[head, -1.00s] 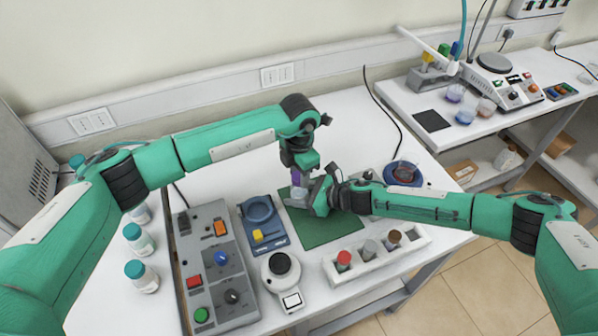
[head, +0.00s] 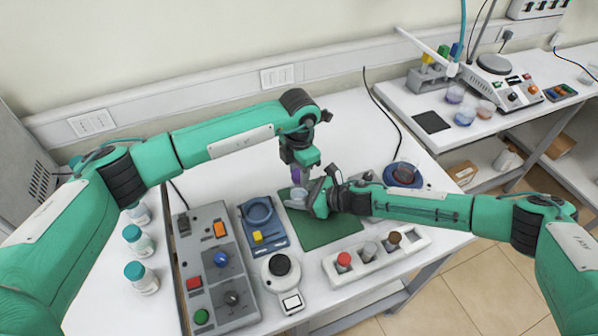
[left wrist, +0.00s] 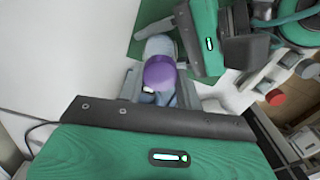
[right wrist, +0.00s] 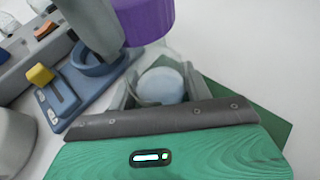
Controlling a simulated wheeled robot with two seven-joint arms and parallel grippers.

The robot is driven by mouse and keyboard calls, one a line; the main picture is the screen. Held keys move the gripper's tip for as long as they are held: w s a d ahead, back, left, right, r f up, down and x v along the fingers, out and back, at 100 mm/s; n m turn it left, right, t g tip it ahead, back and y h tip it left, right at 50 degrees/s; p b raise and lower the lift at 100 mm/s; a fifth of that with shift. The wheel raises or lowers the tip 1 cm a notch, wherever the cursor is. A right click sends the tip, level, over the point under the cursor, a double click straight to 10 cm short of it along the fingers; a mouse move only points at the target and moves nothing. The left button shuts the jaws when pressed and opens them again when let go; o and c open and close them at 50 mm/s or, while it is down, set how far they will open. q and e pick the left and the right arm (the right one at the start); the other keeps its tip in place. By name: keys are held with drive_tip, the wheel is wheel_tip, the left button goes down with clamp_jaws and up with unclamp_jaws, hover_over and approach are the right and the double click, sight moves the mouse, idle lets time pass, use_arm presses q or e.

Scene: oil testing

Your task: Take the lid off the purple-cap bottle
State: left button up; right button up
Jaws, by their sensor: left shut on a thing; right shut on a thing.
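The purple cap (head: 297,177) is in my left gripper (head: 298,170), which points down and is shut on it. The clear bottle (head: 299,193) stands upright over the green mat (head: 322,232). My right gripper (head: 308,196) comes in from the right and is shut around the bottle's body. In the right wrist view, the cap (right wrist: 143,20) hangs above and apart from the open bottle (right wrist: 160,84), whose pale contents show. The left wrist view looks down on the cap (left wrist: 160,72), with the bottle (left wrist: 158,46) partly hidden behind it.
A blue stand (head: 277,235), a round white device (head: 280,272) and a grey control box (head: 217,262) stand left and in front of the mat. Several teal-capped bottles (head: 139,241) stand at the left.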

sight(299, 174)
use_arm(q)
drive_tip(key=shift+r, duration=0.3)
drive_tip(key=shift+r, duration=2)
use_arm(e)
drive_tip(key=o, duration=1.4)
drive_tip(key=shift+o, duration=0.2)
drive_tip(key=shift+d, duration=0.1)
